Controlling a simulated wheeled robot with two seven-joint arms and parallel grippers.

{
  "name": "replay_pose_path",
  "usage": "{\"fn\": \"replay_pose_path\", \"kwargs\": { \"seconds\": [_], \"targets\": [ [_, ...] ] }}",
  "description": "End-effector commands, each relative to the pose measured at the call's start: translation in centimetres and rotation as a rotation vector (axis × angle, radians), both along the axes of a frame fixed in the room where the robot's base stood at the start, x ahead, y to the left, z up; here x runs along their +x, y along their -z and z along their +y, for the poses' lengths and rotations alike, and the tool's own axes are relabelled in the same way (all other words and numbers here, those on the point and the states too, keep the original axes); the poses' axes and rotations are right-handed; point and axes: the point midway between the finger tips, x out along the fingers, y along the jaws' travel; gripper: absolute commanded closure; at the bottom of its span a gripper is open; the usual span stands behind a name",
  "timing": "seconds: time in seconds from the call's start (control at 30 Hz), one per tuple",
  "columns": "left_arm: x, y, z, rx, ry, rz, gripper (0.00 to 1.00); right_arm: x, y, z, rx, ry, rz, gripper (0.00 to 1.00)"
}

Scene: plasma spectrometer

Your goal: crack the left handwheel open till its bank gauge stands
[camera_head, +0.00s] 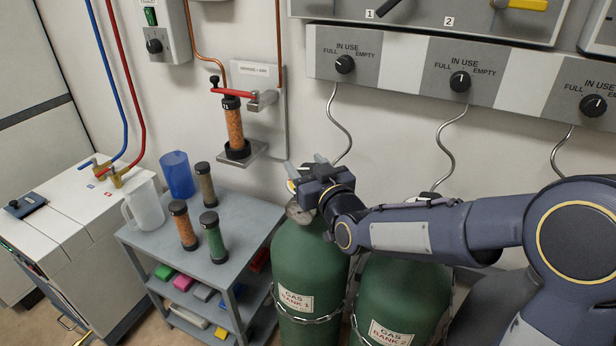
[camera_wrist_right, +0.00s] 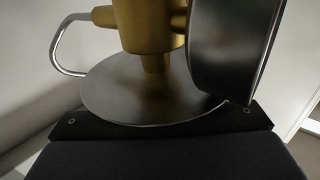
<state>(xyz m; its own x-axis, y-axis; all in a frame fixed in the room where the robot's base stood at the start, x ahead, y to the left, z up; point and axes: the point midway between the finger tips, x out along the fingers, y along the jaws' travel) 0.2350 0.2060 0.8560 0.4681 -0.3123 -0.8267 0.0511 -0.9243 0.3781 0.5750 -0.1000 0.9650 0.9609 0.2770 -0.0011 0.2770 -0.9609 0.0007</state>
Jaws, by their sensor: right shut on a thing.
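The green GAS BANK 1 cylinder (camera_head: 310,262) stands upright on the left of the pair. My right gripper (camera_head: 304,172) is at its valve top, covering most of the valve. In the right wrist view, a grey round disc, the handwheel (camera_wrist_right: 135,103), sits under the brass valve body (camera_wrist_right: 150,25), against the black edge of my gripper. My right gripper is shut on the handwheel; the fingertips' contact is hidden. A dark round gauge (camera_wrist_right: 228,50) shows from its side, so its face cannot be read. My left gripper is not in view.
GAS BANK 2 cylinder (camera_head: 400,290) stands close on the right, partly behind my right arm. A grey shelf cart (camera_head: 245,222) with sample columns and a blue beaker (camera_head: 178,174) is at the left. The selector panel (camera_head: 400,72) is above. A hose (camera_wrist_right: 62,45) curves beside the valve.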

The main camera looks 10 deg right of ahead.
Motion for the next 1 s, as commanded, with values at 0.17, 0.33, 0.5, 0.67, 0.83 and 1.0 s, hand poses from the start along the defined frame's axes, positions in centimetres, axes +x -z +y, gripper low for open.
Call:
{"fn": "replay_pose_path", "kwargs": {
  "seconds": [0.17,0.33,0.5,0.67,0.83,1.0],
  "targets": [
    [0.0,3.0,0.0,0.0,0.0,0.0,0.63,0.0,0.5,-0.2,-0.002,-0.106,-0.004,0.7],
    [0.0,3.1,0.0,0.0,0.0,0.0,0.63,0.0,0.1,0.0,-0.001,-0.21,0.001,0.7],
    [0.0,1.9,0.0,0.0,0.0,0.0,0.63,-0.1,-0.2,0.3,0.001,-0.297,0.006,0.7],
    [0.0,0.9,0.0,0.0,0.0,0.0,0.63,-0.2,-0.2,0.5,0.002,-0.354,0.004,0.7],
    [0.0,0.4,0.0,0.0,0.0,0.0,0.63,-0.3,-0.1,0.6,0.003,-0.386,0.002,0.7],
    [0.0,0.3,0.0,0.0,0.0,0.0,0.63,-0.4,-0.1,0.7,0.004,-0.396,0.001,0.7]
  ]
}}
